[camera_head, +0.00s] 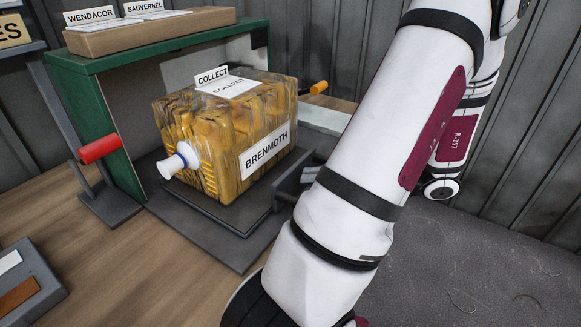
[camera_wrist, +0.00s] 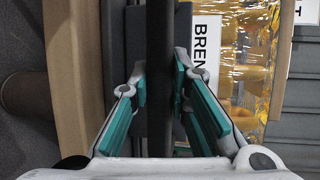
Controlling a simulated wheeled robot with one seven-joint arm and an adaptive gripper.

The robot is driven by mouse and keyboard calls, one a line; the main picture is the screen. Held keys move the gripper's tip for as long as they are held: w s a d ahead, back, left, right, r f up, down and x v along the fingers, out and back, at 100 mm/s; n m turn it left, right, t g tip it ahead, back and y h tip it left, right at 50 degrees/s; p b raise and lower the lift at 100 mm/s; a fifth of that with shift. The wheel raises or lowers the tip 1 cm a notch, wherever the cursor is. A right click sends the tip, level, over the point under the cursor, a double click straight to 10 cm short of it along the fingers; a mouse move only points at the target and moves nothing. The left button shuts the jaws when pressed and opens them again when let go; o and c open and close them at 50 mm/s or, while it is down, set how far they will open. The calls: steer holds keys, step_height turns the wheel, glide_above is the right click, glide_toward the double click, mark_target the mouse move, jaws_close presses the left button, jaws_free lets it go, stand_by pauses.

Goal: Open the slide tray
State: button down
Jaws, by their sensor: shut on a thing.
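The can is labelled BRENMOTH and COLLECT. It also shows in the wrist view (camera_wrist: 248,60), right of the fingers. My gripper (camera_wrist: 160,84) has teal pads closed on a dark upright bar (camera_wrist: 160,35), which looks like the tray's handle. In the head view my arm hides the gripper and its grasp.
A green-framed stand (camera_head: 125,150) with a cardboard box (camera_head: 150,35) on top rises behind the can. A red-handled lever (camera_head: 100,148) stands at left. An orange knob (camera_head: 318,88) is behind the can. A grey holder (camera_head: 25,285) sits at lower left. Bare wooden tabletop (camera_head: 120,255) lies between.

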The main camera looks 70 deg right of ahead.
steer(key=shift+s+a, duration=0.2)
steer(key=shift+s, duration=0.65)
steer(key=shift+s+a, duration=0.15)
steer(key=shift+s, duration=0.7)
steer(key=shift+s+a, duration=0.2)
steer(key=shift+s, duration=0.65)
steer(key=c, duration=1.5)
jaws_free()
steer(key=v, duration=1.2)
